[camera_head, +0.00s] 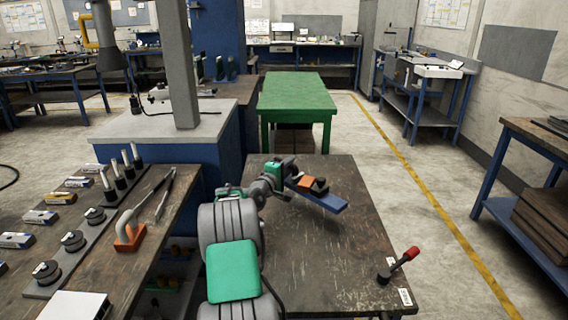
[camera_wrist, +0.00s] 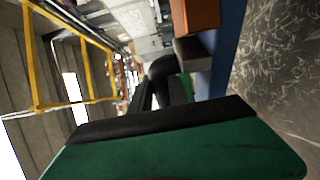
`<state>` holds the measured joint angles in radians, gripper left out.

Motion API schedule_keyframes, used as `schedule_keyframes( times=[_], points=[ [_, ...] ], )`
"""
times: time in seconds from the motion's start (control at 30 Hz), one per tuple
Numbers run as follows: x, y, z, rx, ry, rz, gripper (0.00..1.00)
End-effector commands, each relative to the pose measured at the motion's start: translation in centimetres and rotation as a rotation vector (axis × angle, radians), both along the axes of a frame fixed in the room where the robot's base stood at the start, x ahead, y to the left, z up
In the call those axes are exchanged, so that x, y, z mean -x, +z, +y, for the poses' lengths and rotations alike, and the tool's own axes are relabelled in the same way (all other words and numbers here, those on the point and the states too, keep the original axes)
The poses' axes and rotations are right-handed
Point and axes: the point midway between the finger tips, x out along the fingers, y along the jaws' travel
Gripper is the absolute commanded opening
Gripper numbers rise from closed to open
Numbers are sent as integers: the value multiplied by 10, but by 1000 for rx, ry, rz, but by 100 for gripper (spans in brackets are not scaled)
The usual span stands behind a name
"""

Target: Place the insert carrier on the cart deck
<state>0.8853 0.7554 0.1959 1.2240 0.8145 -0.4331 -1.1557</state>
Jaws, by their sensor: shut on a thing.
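The insert carrier (camera_head: 325,200) is a blue plate with an orange block (camera_head: 306,182) and a dark block on it. My gripper (camera_head: 287,186) is shut on its left end and holds it over the cart deck (camera_head: 350,250), a worn dark wooden top. The plate looks slightly tilted, and I cannot tell whether its low edge touches the deck. In the wrist view, the blue plate (camera_wrist: 228,45) and orange block (camera_wrist: 202,14) show at the upper right beside my dark fingers (camera_wrist: 165,85). The grip contact is mostly hidden.
The deck around the carrier is otherwise bare. A workbench with boxes and an orange-based tool (camera_head: 130,235) lies left. A green table (camera_head: 295,95) stands behind.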

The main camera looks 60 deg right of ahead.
Motion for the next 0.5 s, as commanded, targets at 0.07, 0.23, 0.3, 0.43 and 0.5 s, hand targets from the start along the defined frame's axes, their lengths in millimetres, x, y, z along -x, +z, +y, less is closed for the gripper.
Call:
schedule_keyframes(
  times=[0.07,0.23,0.3,0.43,0.5],
  points=[
    [0,-9,-13,10,-3,-1,0],
    [-2,-22,-25,12,-2,-2,0],
    [-2,-26,-28,12,-2,-2,0],
    [-3,-46,-30,8,-1,1,0],
    [-3,-55,-30,9,-1,0,0]
  ],
)
